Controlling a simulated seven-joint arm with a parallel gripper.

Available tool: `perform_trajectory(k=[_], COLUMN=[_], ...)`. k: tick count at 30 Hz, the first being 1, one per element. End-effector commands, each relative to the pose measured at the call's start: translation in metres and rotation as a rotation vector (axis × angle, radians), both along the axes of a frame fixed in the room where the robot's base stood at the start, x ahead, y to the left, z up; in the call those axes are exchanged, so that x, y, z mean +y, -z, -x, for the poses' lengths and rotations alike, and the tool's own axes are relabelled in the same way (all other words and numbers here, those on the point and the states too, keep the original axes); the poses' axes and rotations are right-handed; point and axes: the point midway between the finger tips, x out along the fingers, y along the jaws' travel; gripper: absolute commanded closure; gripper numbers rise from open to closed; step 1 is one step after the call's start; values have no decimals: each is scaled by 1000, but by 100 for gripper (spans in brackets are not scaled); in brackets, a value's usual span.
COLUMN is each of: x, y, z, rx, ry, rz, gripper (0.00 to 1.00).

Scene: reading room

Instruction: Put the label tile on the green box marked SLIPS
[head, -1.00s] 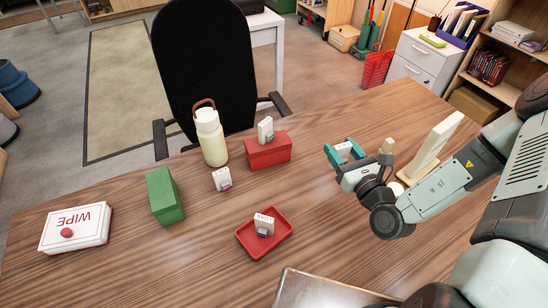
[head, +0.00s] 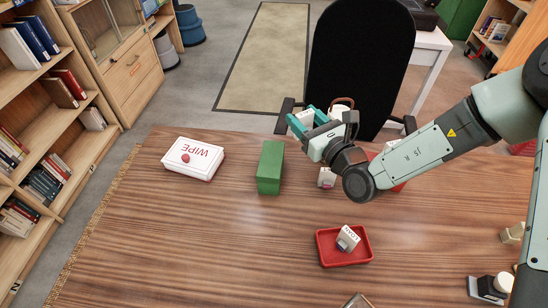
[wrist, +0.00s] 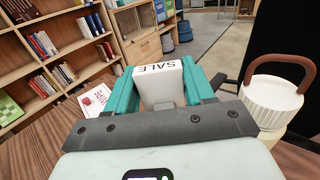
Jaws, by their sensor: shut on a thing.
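My gripper (head: 309,121) is shut on a white label tile (wrist: 161,84) whose top edge reads SALE in the wrist view. The tile also shows between the teal fingers in the head view (head: 304,117). It is held in the air above the far edge of the table, to the right of the green box. The green box (head: 270,168) stands on the table, its top bare. I see no lettering on it from here, and I cannot make it out in the wrist view.
A white WIPE box (head: 194,159) lies left of the green box. A white tile (head: 326,178) stands to its right. A red tray (head: 322,248) holds another tile (head: 348,238). My arm mostly hides the cream bottle (wrist: 273,105) and red box in the head view.

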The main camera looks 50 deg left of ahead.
Motion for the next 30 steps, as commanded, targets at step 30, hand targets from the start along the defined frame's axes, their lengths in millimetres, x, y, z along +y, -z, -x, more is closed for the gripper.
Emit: perform_trajectory(k=[30], x=[54], y=[76], z=[64], rx=[10], ry=[-131], rz=[-2], gripper=[78])
